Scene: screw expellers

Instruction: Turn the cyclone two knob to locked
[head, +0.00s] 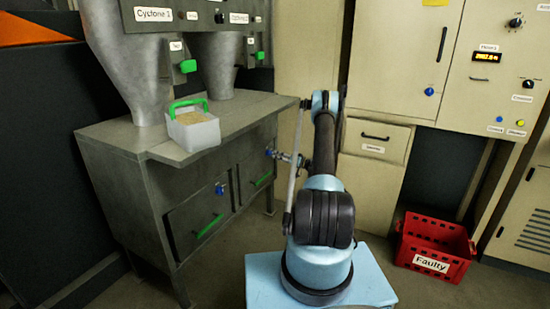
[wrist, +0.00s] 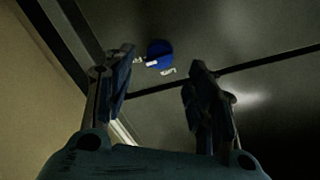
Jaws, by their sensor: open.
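A round blue knob (head: 269,152) sits on the front of the grey cabinet, on the right-hand side below the Cyclone 2 label (head: 239,18). In the wrist view the blue knob (wrist: 158,48) is on a dark panel, beyond and between the fingertips, with small white marks beside it. My gripper (head: 287,157) is just right of the knob in the head view. In the wrist view my gripper (wrist: 160,75) is open, one finger on each side, with nothing between them. I cannot tell whether a finger touches the knob. The knob's setting is too small to read.
The grey cabinet (head: 110,150) has another blue knob (head: 220,188) and green handles (head: 208,226) on its front. A white container (head: 194,133) with a green handle stands on top. A red crate (head: 433,248) marked Faulty is on the floor at the right.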

